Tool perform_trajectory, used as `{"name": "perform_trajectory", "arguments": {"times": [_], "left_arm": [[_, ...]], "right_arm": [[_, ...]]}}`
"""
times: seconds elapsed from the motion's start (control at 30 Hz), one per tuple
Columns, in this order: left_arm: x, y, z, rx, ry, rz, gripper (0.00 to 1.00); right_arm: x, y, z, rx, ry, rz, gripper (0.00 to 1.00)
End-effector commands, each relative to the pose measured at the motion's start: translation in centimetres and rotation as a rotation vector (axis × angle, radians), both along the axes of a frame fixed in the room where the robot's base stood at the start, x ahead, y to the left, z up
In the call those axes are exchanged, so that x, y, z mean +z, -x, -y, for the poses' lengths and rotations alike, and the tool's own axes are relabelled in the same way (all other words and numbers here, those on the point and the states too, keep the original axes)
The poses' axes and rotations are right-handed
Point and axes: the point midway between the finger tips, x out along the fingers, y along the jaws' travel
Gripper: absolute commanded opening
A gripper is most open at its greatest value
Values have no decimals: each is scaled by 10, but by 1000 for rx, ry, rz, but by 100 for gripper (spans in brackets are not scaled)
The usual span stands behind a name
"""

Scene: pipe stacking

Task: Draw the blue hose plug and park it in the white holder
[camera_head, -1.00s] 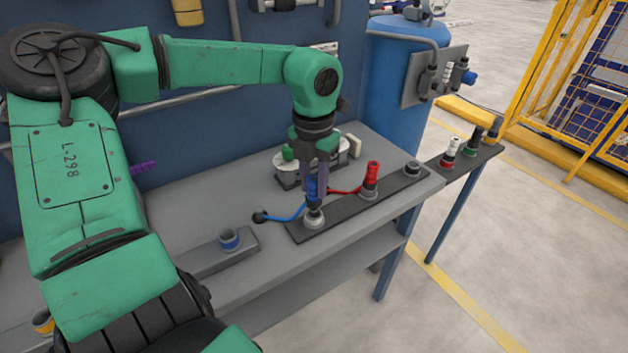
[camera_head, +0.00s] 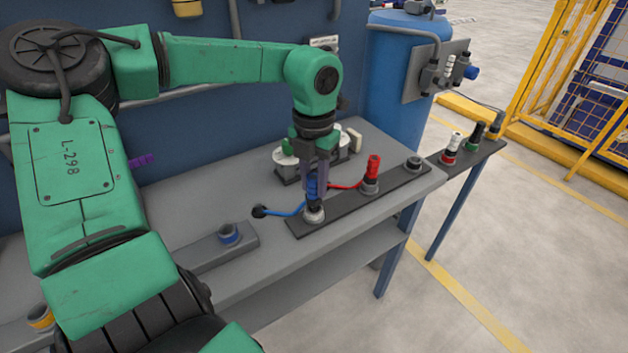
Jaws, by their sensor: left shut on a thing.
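The blue hose plug (camera_head: 312,187) stands upright at the near-left socket (camera_head: 314,216) of a dark strip on the bench. Its dark lower end meets the socket; I cannot tell how deep it sits. My left gripper (camera_head: 316,182) reaches down from above and is shut on the plug, partly hiding it. A blue hose (camera_head: 288,212) runs left from the plug to a dark round fitting on the bench. No clearly white holder stands out; a grey holder with a blue ring (camera_head: 229,234) sits on a strip at the left. My right gripper is not in view.
A red plug (camera_head: 373,168) stands on the same strip, right of the blue one, with a red hose. An empty socket (camera_head: 414,163) is at the strip's right end. A white-and-green device (camera_head: 287,165) sits behind. A side shelf (camera_head: 480,152) carries several plugs.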

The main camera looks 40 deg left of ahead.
Motion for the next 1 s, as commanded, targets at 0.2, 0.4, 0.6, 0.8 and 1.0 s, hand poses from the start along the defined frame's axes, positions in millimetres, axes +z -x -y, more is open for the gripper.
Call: {"name": "perform_trajectory", "arguments": {"times": [0.2,0.4,0.6,0.8,1.0], "left_arm": [[0,0,0,0,0,0,0],[-4,0,0,0,0,0,0],[-9,0,0,0,0,0,0],[-14,0,0,0,0,0,0],[-19,0,0,0,0,0,0]], "right_arm": [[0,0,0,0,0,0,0],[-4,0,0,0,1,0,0],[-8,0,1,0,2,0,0],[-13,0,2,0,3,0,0],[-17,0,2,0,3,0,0]]}}
